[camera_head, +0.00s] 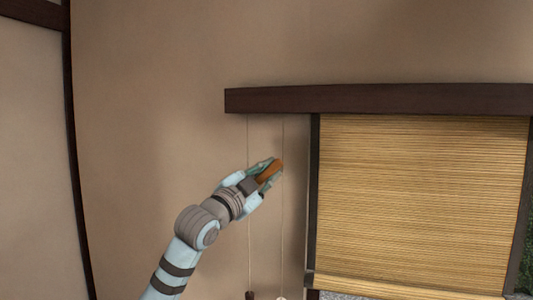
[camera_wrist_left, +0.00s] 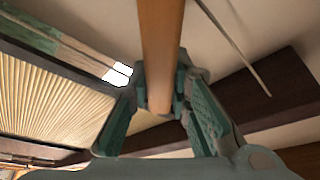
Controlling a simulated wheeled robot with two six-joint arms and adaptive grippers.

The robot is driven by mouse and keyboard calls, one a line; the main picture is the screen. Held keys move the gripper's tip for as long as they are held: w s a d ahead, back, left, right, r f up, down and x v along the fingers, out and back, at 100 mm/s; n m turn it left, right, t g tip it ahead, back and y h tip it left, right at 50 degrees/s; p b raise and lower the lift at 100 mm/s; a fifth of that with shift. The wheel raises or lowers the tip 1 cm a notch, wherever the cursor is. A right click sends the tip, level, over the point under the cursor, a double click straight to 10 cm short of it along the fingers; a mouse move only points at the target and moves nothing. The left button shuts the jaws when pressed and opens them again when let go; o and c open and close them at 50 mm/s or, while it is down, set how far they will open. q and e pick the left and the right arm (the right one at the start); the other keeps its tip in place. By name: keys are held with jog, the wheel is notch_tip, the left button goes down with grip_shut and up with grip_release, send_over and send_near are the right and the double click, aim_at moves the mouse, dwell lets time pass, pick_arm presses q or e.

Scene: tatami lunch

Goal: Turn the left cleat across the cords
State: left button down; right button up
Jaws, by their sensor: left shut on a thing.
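The left cleat, an orange-brown wooden bar (camera_head: 273,171), is tilted up to the right on the wall beside the blind. My left gripper (camera_head: 266,169) is shut on it; its fingers cover part of the bar. In the left wrist view, the cleat (camera_wrist_left: 162,35) runs between the green-padded fingers (camera_wrist_left: 165,95). Two thin pale cords hang from the dark beam, a left cord (camera_head: 248,150) and a right cord (camera_head: 282,225). The gripper hides part of the left cord. One cord (camera_wrist_left: 232,45) shows beside the cleat in the wrist view. My right gripper is not in view.
A dark wooden beam (camera_head: 270,101) runs above the cords and the bamboo blind (camera_head: 420,200). The blind hangs in a dark frame to the right. A dark cord end (camera_head: 250,295) shows at the bottom. The beige wall (camera_head: 150,130) at left is bare.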

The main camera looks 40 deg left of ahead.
pick_arm(q)
jog(key=m+h+p, duration=0.1)
jog(key=m+p, duration=0.1)
jog(key=m, duration=0.1)
jog(key=shift+d+g, duration=0.1)
jog(key=shift+g, duration=0.3)
jog(key=shift+d+f+m+g+p, duration=0.1)
jog(key=shift+f+m+g+p, duration=0.15)
jog(key=shift+m, duration=0.95)
jog(key=shift+f+m+g+h, duration=0.2)
jog(key=shift+m+g, duration=0.25)
jog(key=shift+m, duration=0.55)
jog(key=shift+f+m+g+h, duration=0.2)
jog(key=shift+m+g, duration=0.2)
jog(key=shift+m, duration=0.6)
jog(key=c, duration=1.5)
grip_release()
jog(key=shift+d, duration=0.1)
jog(key=shift+w, duration=0.1)
jog(key=shift+r, duration=0.1)
